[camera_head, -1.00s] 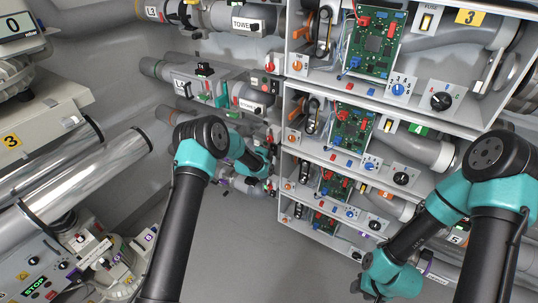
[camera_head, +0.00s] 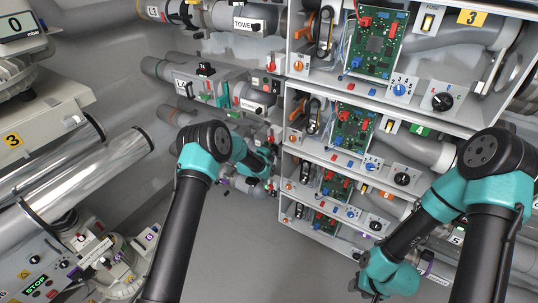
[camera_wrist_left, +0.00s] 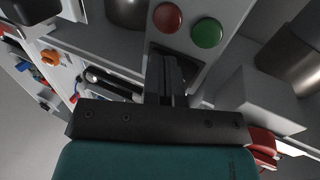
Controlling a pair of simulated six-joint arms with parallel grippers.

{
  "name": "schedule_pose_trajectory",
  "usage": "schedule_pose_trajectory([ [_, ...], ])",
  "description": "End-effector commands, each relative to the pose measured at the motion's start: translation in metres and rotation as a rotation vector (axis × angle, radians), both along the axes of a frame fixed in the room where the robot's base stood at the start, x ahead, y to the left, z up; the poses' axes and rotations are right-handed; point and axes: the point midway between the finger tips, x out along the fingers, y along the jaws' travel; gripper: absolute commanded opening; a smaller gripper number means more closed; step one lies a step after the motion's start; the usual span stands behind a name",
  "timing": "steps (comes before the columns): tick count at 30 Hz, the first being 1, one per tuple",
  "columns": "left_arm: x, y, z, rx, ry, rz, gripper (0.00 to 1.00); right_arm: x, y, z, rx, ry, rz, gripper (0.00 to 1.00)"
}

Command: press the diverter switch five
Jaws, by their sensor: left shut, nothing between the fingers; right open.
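My left gripper (camera_wrist_left: 168,70) is shut and empty in the left wrist view. Its fingers reach over a grey panel, just below a red button (camera_wrist_left: 168,17) and a green button (camera_wrist_left: 207,33). I cannot tell whether the fingertips touch the panel. In the head view my left gripper (camera_head: 268,160) is beside the pipe units left of the shelf rack, and its fingertips are hard to make out. I cannot tell which control is diverter switch five; a small plate marked 5 (camera_head: 457,236) shows at the right. My right gripper (camera_head: 371,288) is open and empty at the lower right.
The shelf rack (camera_head: 284,108) holds circuit boards, dials and knobs right of my left gripper. An orange knob (camera_wrist_left: 50,57) shows in the left wrist view. Metal pipes (camera_head: 115,160) and a STOP panel (camera_head: 37,285) fill the left. The floor (camera_head: 245,250) is clear.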

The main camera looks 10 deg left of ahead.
Motion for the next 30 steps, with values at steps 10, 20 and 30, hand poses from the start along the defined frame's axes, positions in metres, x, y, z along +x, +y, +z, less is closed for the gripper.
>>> schedule_pose_trajectory([
  [10,0.001,0.0,0.014,0.0,-0.003,0.0,0.0,0.0,0.0,0.0,0.0,0.0,0.0,0.43],
  [20,0.0,0.0,0.016,0.0,-0.002,0.0,0.0,0.0,0.0,0.0,0.0,0.0,0.0,0.43],
  [30,-0.01,-0.002,0.022,0.0,-0.001,-0.009,0.0,0.0,0.0,0.0,0.0,0.0,0.0,0.43],
])
